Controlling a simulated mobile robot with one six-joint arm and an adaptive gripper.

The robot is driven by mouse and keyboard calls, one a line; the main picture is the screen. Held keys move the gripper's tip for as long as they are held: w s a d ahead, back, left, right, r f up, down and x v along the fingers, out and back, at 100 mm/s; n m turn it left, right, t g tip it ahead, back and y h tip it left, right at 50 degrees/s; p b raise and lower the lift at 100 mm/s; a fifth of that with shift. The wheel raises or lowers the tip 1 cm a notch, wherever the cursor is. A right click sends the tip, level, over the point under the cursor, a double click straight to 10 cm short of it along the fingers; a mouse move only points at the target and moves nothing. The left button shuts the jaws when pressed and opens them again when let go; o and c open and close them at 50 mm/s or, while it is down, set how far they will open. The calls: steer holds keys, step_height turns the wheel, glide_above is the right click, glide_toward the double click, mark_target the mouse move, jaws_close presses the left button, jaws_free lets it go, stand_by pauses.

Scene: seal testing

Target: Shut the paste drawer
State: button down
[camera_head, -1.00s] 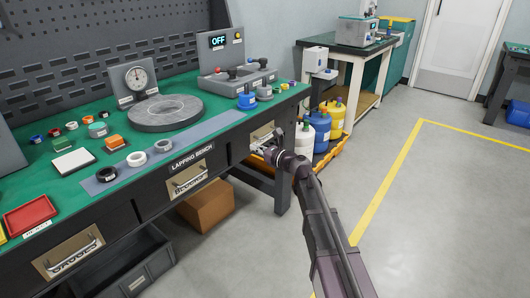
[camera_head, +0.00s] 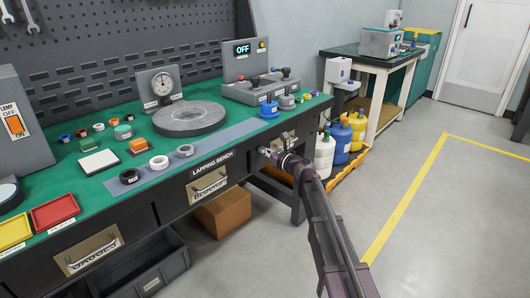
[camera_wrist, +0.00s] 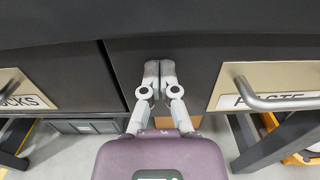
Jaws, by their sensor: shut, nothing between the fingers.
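The paste drawer is on the right in the wrist view, with a tan label plate (camera_wrist: 228,88) and a grey bar handle (camera_wrist: 275,102). Its label is partly cut off by the picture edge. In the head view, part of the paste drawer front (camera_head: 291,136) shows beside my wrist, under the bench's right end. My gripper (camera_wrist: 159,68) is shut and empty, its fingertips side by side before the dark front left of the paste handle. It also shows in the head view (camera_head: 265,151). I cannot tell whether the fingertips touch the front, or how far the drawer stands out.
The blocks drawer (camera_head: 207,187) is left of my gripper, and the gauges drawer (camera_head: 88,250) is farther left. A cardboard box (camera_head: 223,212) and a dark bin (camera_head: 150,270) are under the bench. Bottles stand in a yellow tray (camera_head: 345,180) at right. The floor in front is clear.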

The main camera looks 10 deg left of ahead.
steer(key=shift+x, duration=0.85)
steer(key=shift+r, duration=0.1)
steer(key=v, duration=1.4)
steer(key=shift+s+d, duration=0.2)
steer(key=shift+d, duration=0.1)
